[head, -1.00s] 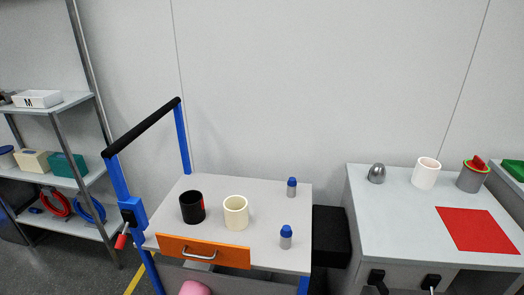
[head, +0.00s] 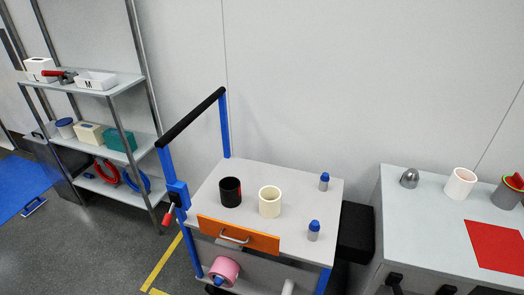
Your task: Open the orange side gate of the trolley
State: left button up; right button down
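The trolley (head: 300,180) stands in the middle of the head view, with blue posts and a black push bar (head: 190,118) on its left. Its orange side gate (head: 239,234) is upright along the near edge of the top shelf and looks closed. A silver handle (head: 234,238) is fixed to the gate's outer face. A black mug (head: 230,191), a cream mug (head: 269,201) and two blue-capped grey bottles (head: 324,181) stand on the top. A pink roll (head: 224,271) is on the lower shelf. Neither of my grippers is in view.
A grey bench (head: 415,215) with a red mat (head: 497,246) stands to the right, past a black box (head: 355,230). A metal shelf rack (head: 95,90) is at the left.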

aim_at(251, 238)
jog(key=i+j, duration=0.1)
jog(key=j, duration=0.35)
jog(key=i+j, duration=0.1)
jog(key=j, duration=0.4)
jog(key=i+j+u, duration=0.1)
jog(key=j, duration=0.35)
